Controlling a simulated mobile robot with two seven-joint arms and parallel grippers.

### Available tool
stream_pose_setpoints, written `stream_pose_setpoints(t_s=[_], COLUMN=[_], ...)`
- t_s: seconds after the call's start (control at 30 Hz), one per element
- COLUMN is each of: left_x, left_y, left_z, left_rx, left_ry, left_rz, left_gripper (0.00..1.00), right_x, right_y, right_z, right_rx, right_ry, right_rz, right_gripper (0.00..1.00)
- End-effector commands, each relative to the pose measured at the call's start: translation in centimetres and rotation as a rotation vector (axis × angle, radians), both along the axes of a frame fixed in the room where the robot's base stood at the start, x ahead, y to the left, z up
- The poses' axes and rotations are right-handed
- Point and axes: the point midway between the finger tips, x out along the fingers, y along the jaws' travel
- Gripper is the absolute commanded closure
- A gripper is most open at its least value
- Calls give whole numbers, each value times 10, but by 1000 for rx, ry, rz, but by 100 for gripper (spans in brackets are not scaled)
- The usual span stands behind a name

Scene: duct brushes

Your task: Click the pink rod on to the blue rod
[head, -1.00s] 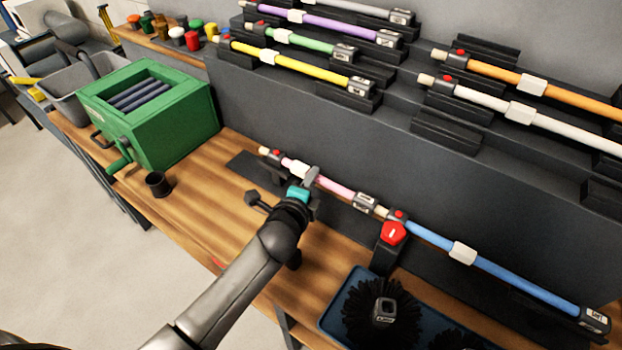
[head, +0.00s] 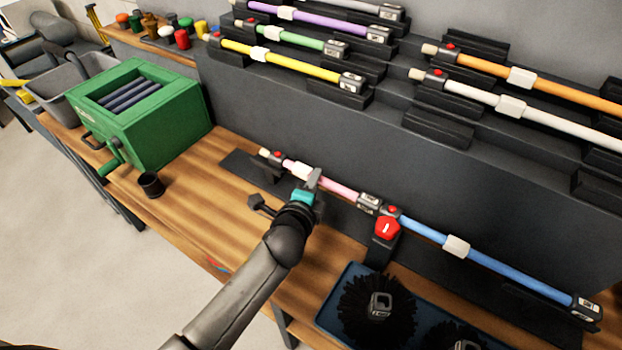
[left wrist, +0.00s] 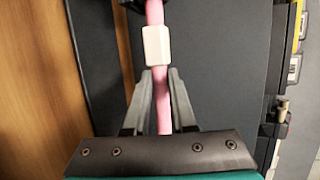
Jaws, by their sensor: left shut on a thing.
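The pink rod (head: 340,189) lies low along the front of the dark rack, with a white sleeve and a grey socket at its right end. The blue rod (head: 510,270) lies in line to its right. The pink rod's socket meets the blue rod's collar with the red button; no pale tip shows between them. I cannot tell whether it is latched. My left gripper (head: 312,180) is shut on the pink rod just right of its white sleeve. The left wrist view shows the pink rod (left wrist: 163,105) between the fingers. My right gripper is out of view.
A blue tray (head: 335,318) with black brushes lies at the front. Other coloured rods rest on the rack above.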

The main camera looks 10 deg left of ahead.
Motion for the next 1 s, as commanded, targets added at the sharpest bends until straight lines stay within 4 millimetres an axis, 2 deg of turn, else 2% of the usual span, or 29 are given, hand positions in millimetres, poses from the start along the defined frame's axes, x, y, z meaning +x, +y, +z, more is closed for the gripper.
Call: stream_pose_setpoints(t_s=[0.2, 0.23, 0.53, 0.83, 1.0], left_x=[0, 0, 0, -3, -18], left_y=[-2, -2, -1, -1, -1], left_z=[1, 1, 0, 0, 6], left_rx=[0, 0, 1, 1, 1], left_ry=[-2, -2, -1, 1, 2], left_rz=[0, 0, 0, 0, 0], left_gripper=[100, 74, 41, 41, 41], right_x=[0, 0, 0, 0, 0], right_y=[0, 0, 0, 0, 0], right_z=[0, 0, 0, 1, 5], right_rx=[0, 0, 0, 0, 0], right_ry=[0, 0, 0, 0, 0], right_rz=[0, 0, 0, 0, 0], right_gripper=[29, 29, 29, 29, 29])
